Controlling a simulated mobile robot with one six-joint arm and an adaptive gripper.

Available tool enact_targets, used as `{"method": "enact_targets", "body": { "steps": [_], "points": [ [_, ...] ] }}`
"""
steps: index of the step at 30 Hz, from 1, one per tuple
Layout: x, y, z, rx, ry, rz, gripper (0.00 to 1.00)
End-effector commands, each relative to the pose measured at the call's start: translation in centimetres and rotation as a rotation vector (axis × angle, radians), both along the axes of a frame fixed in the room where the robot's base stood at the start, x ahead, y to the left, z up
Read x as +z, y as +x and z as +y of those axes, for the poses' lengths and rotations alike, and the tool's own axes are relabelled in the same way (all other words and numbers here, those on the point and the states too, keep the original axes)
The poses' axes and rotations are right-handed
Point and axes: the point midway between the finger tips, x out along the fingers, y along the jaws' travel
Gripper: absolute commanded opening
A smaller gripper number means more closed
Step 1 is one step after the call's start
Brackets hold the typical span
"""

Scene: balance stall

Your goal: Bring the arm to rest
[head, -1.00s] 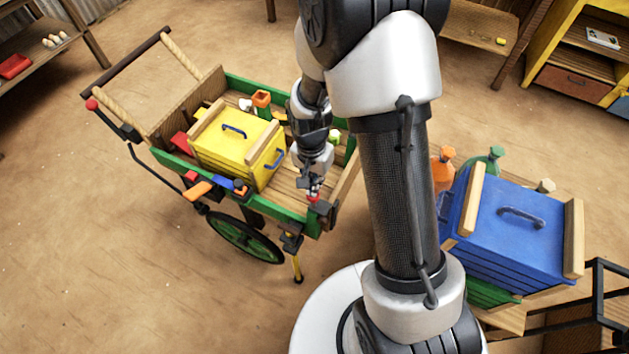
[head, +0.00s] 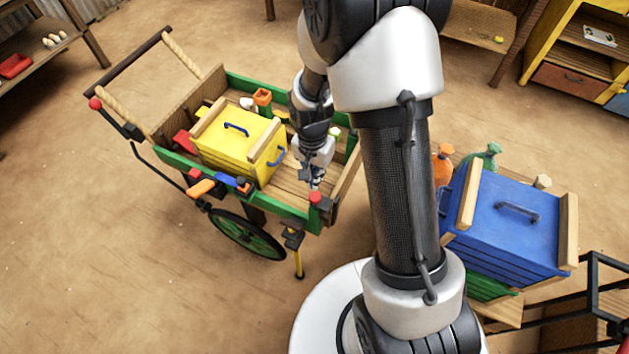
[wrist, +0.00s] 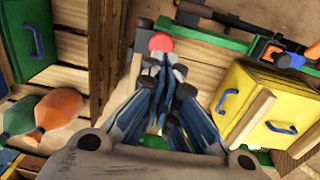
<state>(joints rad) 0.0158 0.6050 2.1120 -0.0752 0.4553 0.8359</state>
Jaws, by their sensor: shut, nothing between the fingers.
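My gripper (head: 316,182) is over the right end of the green-sided cart (head: 290,210), just behind a red knob (head: 315,198) at the cart's near right corner. In the wrist view my gripper (wrist: 163,62) is shut and empty, its tips pointing toward the red knob (wrist: 160,42). Whether the tips touch the knob cannot be told. My arm hides part of the cart's right side in the head view.
A yellow crate (head: 233,148) stands on the cart, left of my gripper. A blue crate (head: 510,235) stands right of my arm, with an orange bottle (head: 442,165) and a green bottle (head: 485,160) behind it. Open dirt floor lies at left.

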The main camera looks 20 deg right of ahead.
Motion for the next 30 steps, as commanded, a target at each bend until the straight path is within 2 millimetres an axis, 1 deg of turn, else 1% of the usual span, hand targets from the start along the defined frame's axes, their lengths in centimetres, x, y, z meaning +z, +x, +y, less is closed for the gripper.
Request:
{"method": "enact_targets", "body": {
  "steps": [1, 3, 6, 9, 12, 15, 23, 25, 26, 28, 29, 30],
  "points": [
    [1.9, 0.2, 0.1, 0.001, 0.0, -0.007, 0.0],
    [3.5, 0.2, 0.2, 0.001, 0.0, -0.007, 0.0],
    [5.5, 0.3, 0.2, 0.001, 0.0, -0.006, 0.0],
    [7.1, 0.3, 0.3, 0.001, -0.001, -0.005, 0.0],
    [8.1, 0.3, 0.3, 0.0, 0.0, -0.004, 0.0],
    [8.6, 0.3, 0.3, 0.0, 0.0, -0.003, 0.0],
    [8.8, 0.3, 0.4, 0.001, 0.0, -0.003, 0.0],
    [9.3, 0.3, 0.4, 0.009, 0.0, -0.01, 0.0],
    [9.8, 0.2, 0.4, 0.018, 0.001, -0.016, 0.0],
    [11.5, -0.1, 0.4, 0.048, 0.001, -0.037, 0.0],
    [12.5, -0.3, 0.4, 0.067, 0.001, -0.048, 0.0],
    [14.0, -0.7, 0.4, 0.097, 0.002, -0.066, 0.0]
  ]
}}
